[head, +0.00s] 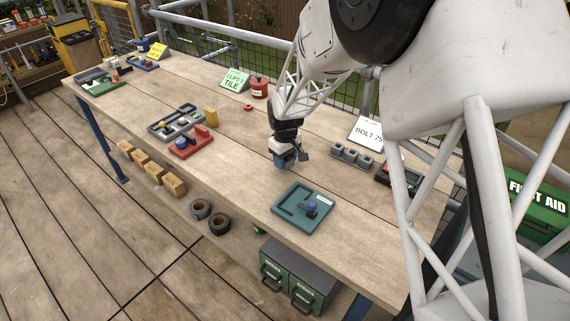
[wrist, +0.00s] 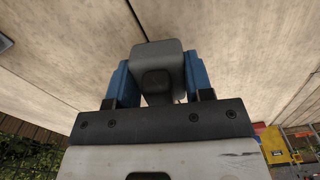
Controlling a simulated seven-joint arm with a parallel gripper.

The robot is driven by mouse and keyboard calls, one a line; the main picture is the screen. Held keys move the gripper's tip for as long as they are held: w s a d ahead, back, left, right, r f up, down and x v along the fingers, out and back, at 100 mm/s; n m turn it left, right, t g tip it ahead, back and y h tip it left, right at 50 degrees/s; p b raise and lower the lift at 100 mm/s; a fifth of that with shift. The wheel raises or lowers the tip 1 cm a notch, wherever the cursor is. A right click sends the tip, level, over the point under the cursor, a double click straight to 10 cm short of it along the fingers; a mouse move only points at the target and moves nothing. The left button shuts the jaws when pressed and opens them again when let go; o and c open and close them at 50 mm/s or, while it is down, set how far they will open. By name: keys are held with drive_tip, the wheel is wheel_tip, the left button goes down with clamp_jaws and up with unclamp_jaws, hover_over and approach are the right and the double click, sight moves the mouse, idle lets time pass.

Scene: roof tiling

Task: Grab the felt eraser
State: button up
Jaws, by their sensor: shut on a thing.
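My gripper (head: 284,164) is low over the middle of the wooden bench (head: 235,165), near its surface. In the wrist view its two blue fingers (wrist: 156,82) are shut on a grey block (wrist: 157,53) with rounded edges. I cannot tell from its look whether this block is the felt eraser. In the head view the held thing is mostly hidden by the fingers, and a small dark part shows at their right. I cannot tell whether it touches the bench. No other thing is clearly a felt eraser.
A teal tray (head: 290,222) with a blue-knobbed piece lies in front of my gripper. A grey three-part holder (head: 352,157) and a white "BOLT" sign (head: 367,131) stand to the right. A red stand (head: 191,145), yellow block (head: 211,116) and red can (head: 259,87) are leftward.

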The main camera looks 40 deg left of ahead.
wheel_tip(320, 180, up, 7)
drive_tip(key=shift+r, duration=0.15)
